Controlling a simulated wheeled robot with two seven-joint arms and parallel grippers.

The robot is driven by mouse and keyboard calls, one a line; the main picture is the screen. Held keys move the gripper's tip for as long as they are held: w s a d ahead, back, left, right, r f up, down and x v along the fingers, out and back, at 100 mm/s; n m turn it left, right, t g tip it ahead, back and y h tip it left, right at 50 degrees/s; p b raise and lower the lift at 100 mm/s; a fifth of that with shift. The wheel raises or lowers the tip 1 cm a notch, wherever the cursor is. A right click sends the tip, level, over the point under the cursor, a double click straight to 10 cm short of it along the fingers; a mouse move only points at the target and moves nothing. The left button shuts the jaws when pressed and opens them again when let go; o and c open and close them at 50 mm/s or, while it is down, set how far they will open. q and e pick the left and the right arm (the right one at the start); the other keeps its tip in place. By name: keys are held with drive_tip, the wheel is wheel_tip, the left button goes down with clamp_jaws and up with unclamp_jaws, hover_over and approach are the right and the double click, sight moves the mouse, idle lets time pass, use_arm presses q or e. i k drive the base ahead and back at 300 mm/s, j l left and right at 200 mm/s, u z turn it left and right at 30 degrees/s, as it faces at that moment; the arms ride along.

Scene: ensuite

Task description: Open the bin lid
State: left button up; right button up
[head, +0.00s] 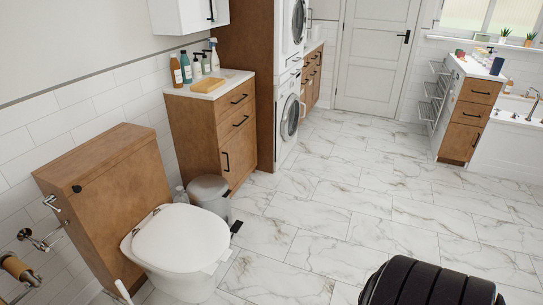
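The bin (210,197) is a small round grey pedal bin on the floor, between the white toilet and the wooden cabinet. Its domed grey lid (208,186) looks shut. A dark pedal (236,228) appears to stick out low at its front right. The toilet hides part of the bin's lower body. Neither of my grippers is in view.
The white toilet (175,240), lid down, stands close in front of the bin. A wooden cabinet (215,130) with bottles and a sponge on top stands just behind it. Marble-tiled floor (330,210) to the right is clear.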

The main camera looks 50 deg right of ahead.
sight(209, 188)
drive_tip(key=z, duration=1.2)
drive_tip(key=i+l+u, duration=0.25)
drive_tip(key=i, duration=0.3)
drive_tip(key=i+l+u, duration=0.3)
drive_tip(key=i, duration=0.25)
drive_tip(key=i+l+u, duration=0.25)
drive_tip(key=i, duration=0.3)
drive_tip(key=l, duration=0.1)
